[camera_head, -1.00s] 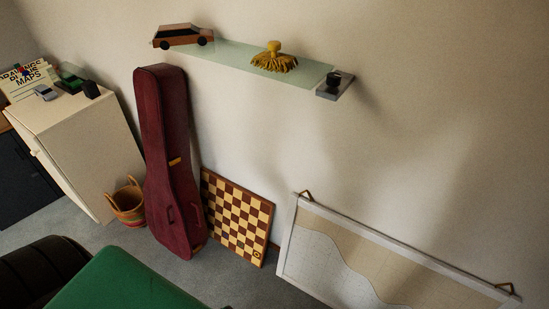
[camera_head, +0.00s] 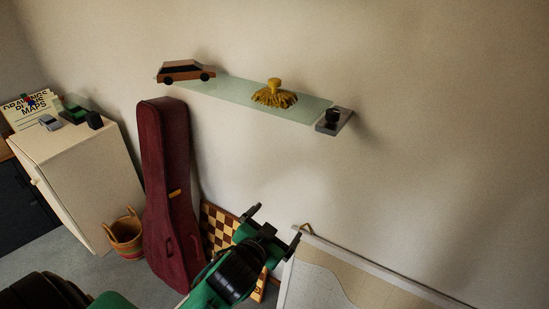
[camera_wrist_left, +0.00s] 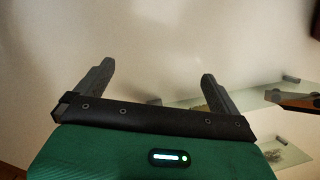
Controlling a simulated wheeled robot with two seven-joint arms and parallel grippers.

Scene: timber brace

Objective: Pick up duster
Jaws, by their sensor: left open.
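The duster (camera_head: 274,95), a yellow fringed head with a knob on top, sits upright on a glass shelf (camera_head: 225,89) on the wall. My left gripper (camera_head: 275,223) is open and empty, below the shelf and well apart from the duster, in front of the chessboard. Glass shelf parts (camera_wrist_left: 255,94) show at the right there; I cannot clearly make out the duster. My right gripper is not in view.
A wooden toy car (camera_head: 186,71) stands at the shelf's left end, and a dark small object (camera_head: 332,115) at its right end. A red instrument case (camera_head: 168,190), a chessboard (camera_head: 215,222) and a framed board (camera_head: 330,283) lean below. The wall around the shelf is clear.

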